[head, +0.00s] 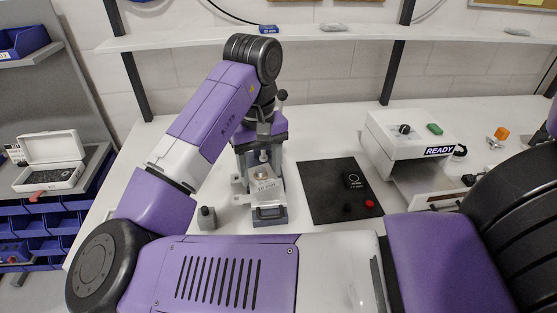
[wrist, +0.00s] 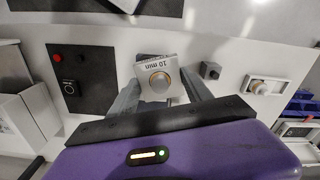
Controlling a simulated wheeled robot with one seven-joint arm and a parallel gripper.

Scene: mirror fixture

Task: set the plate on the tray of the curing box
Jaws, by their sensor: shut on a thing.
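The plate (wrist: 144,74) is a pale square piece marked "10 min" with a round disc in a gold-coloured ring on it. My gripper (wrist: 160,88) is shut on it, one grey finger on each side. In the head view the plate (head: 261,190) is below my gripper (head: 260,168), above or on a grey base (head: 270,213); I cannot tell if they touch. The curing box (head: 402,133) is white, with a dark knob and a "READY" display, at the right. Its front is open; my arm partly hides the opening and its tray.
A black mat (head: 325,185) with a dark block and a red button lies between plate and curing box. A small dark grey block (head: 207,217) stands left of the base. A green piece (head: 435,129) lies on the box. A shelf (head: 200,41) runs along the back wall.

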